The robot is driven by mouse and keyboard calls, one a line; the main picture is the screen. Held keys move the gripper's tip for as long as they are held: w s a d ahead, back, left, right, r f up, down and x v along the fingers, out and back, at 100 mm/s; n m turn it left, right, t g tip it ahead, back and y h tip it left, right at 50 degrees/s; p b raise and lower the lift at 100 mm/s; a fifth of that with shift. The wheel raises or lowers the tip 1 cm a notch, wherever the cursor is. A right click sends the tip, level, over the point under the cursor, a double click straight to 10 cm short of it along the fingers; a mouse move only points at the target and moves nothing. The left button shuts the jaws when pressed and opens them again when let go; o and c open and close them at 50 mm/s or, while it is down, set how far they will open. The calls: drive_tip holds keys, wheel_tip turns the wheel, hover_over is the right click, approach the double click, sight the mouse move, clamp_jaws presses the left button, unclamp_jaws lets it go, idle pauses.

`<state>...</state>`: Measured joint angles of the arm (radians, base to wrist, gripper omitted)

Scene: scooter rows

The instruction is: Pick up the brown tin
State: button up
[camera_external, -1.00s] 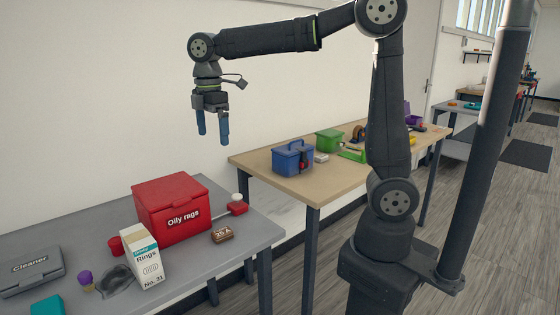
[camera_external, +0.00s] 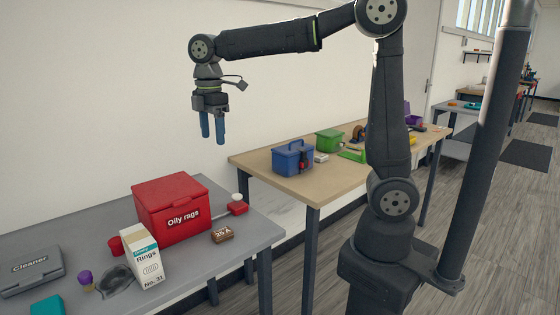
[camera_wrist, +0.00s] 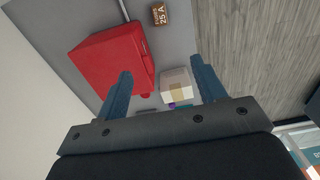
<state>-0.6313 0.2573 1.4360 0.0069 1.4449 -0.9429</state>
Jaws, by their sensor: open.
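The small brown tin (camera_external: 222,235), marked "25 A", lies on the grey table (camera_external: 195,278) just right of the red "Oily rags" box. In the wrist view the brown tin (camera_wrist: 159,15) is at the top, beyond my fingertips and small. My gripper (camera_external: 212,140) hangs in the air above the grey table, well above the tin, with its blue fingers pointing down. In the wrist view my gripper (camera_wrist: 160,76) has its two fingers apart with nothing held between them.
The red "Oily rags" box (camera_external: 172,208) stands close beside the tin. A white "Rings" box (camera_external: 144,257) stands in front of it. A red object with a white top (camera_external: 238,205) is behind the tin. A wooden table (camera_external: 300,185) with several boxes stands behind.

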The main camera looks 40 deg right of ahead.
drive_tip(key=d+f+y, duration=0.3)
drive_tip(key=d+f, duration=0.2)
drive_tip(key=f, duration=1)
hover_over(223, 231)
drive_tip(key=d, duration=0.2)
drive_tip(key=shift+m, duration=0.3)
wheel_tip(223, 231, down, 11)
drive_tip(key=shift+f, duration=0.1)
drive_tip(key=shift+x, duration=2.8)
drive_tip(key=shift+a, duration=0.2)
drive_tip(key=c, duration=1.1)
